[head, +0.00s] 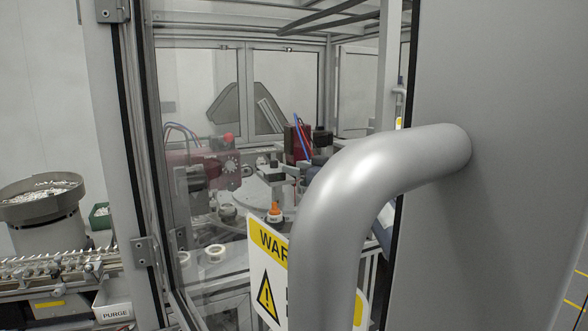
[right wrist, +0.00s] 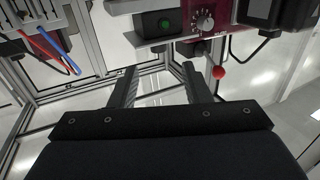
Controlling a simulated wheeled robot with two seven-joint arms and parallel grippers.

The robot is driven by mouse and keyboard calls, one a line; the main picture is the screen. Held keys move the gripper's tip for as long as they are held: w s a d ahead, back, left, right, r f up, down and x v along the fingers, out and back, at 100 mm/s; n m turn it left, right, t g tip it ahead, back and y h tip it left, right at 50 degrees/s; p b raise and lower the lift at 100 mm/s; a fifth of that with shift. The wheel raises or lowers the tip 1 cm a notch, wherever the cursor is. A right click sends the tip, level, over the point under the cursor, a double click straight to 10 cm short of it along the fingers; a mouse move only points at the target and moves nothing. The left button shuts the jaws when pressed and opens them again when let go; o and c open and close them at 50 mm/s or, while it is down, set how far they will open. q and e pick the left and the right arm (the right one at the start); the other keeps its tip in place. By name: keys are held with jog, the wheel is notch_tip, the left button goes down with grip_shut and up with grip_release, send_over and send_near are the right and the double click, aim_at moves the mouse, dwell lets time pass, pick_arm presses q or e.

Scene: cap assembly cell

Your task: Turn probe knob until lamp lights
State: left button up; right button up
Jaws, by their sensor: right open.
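The probe knob (right wrist: 205,20) is a round dial with pale marks around it, on a dark red unit at the top of the right wrist view. The dial also shows through the glass in the head view (head: 229,166). A small green lamp (right wrist: 165,25) sits in a dark box left of the knob in the wrist view; I cannot tell if it is lit. My right gripper (right wrist: 160,72) is open and empty, its two fingers apart and clear of the knob. In the head view the door handle covers much of my right arm. My left gripper is not in view.
A thick grey door handle (head: 335,215) and a warning sign (head: 266,270) stand in front of the cell. A red ball (right wrist: 218,72) is near the right fingertip in the wrist view. Blue and red tubes (right wrist: 60,52) hang at left. A feeder bowl (head: 42,200) stands outside.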

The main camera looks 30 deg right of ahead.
jog(key=a+m+h, duration=0.1)
jog(key=a+h, duration=0.2)
jog(key=a, duration=0.3)
jog(key=w+d+m+h+p, duration=0.1)
jog(key=w, duration=0.2)
jog(key=w+d+m+h+p, duration=0.1)
jog(key=w+p, duration=0.1)
jog(key=w, duration=0.1)
jog(key=w+d+m+t+h+p, duration=0.1)
jog(key=w+p, duration=0.1)
jog(key=shift+w+h, duration=0.4)
jog(key=shift+w+f+p, duration=0.1)
jog(key=shift+w+p, duration=0.2)
jog(key=shift+w, duration=0.05)
